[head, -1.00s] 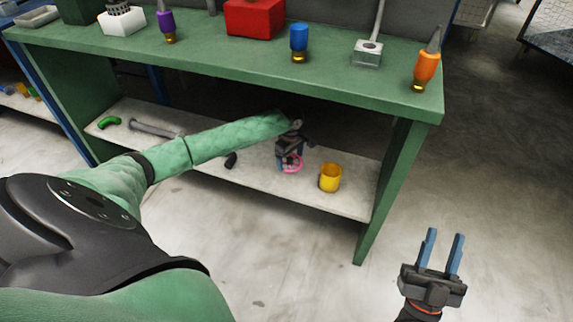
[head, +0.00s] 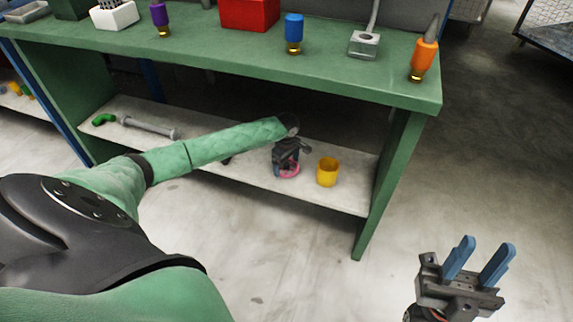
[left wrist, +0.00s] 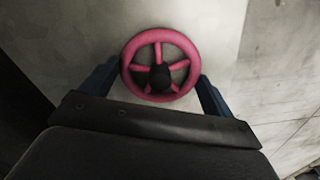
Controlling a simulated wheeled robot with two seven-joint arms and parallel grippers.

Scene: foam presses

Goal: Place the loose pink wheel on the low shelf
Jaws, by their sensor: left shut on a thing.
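The pink wheel (left wrist: 161,41) has a round rim, spokes and a dark hub. In the left wrist view it sits between the two blue fingers of my left gripper (left wrist: 161,85), which is shut on it. In the head view my left gripper (head: 287,168) is over the low shelf (head: 335,201), with the pink wheel (head: 289,174) partly hidden below it. The wheel is at or just above the shelf surface; I cannot tell if it touches. My right gripper (head: 478,260) is open and empty over the floor at the lower right.
A yellow cup (head: 328,172) stands on the shelf just right of my left gripper. A green elbow piece (head: 104,119) and a grey rod (head: 149,128) lie at the shelf's left. The green tabletop (head: 345,79) above carries several tools and a red box (head: 249,12).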

